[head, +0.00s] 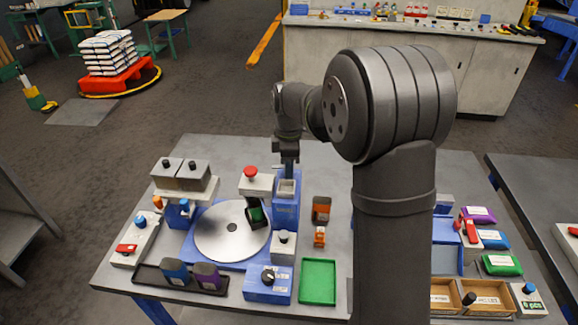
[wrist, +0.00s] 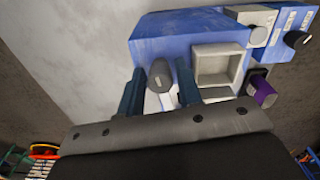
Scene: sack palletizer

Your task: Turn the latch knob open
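A grey rounded knob (wrist: 161,75), seemingly the latch knob, stands at the side of a blue housing, with a pale piece below it. My gripper (wrist: 160,80) has its two dark fingers on either side of this knob. The fingers are apart, with narrow gaps showing beside the knob, so it looks open around it. In the head view my gripper (head: 289,165) points down at the back of the blue housing (head: 286,213); the knob is hidden there.
The housing has a pale square bin (wrist: 217,68). A metal turntable (head: 225,240) and a red-topped button post (head: 250,172) stand to its left. A black rotary knob (head: 268,275) sits in front.

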